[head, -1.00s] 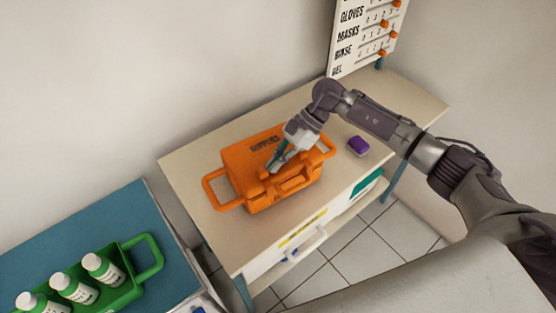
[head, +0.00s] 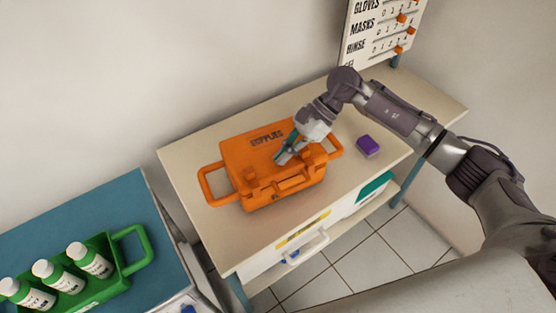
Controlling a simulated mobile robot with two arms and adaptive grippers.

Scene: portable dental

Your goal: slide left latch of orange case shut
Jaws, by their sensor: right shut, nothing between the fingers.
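The orange case (head: 232,165) stands closed on the beige table, with a loop handle at each side and dark lettering on its lid. A small raised orange block, which looks like the left latch (head: 251,174), shows near the front left edge of the lid. My right gripper (head: 281,158) is shut and empty, over the right half of the lid, to the right of that latch. I cannot tell whether its fingertips touch the lid. The gripper hides part of the lid's right side. My left gripper is not in view.
A purple block (head: 367,146) lies on the beige table (head: 190,150) right of the case. A green carrier (head: 132,262) with white bottles stands on a blue surface (head: 100,205) at the left. A counting board (head: 375,40) stands at the back right.

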